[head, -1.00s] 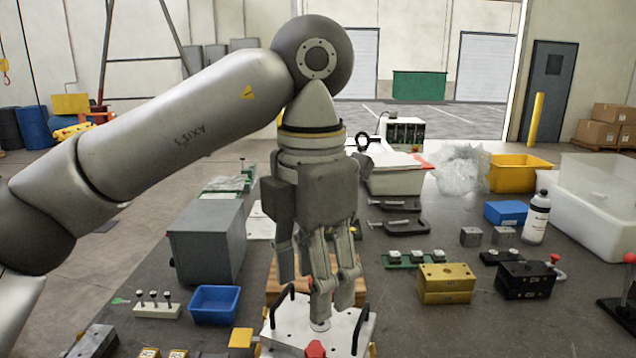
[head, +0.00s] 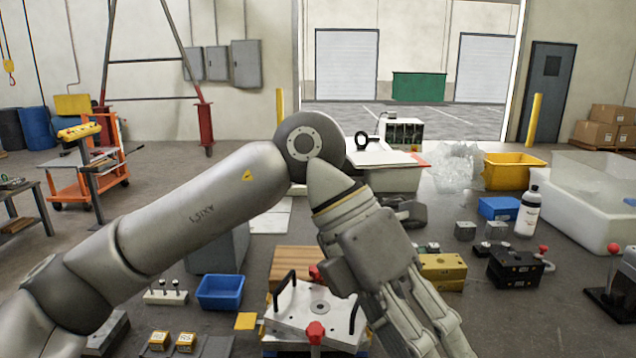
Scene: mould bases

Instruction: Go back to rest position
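My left arm reaches in from the left, and its gripper (head: 425,325) points down and to the right, in front of the table's right half. Its fingers run toward the bottom edge of the picture. I cannot tell how far apart the fingertips are, and I see nothing held. The pale mould plate (head: 290,322), with black handles and red knobs, lies on the table just left of the gripper, and a round hole shows in its middle. The gripper overlaps the plate's right side in view. My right gripper is not in view.
A blue bin (head: 220,291) and a pin rack (head: 166,297) stand left of the plate. A yellow block (head: 442,271) and a black block (head: 514,268) are to the right.

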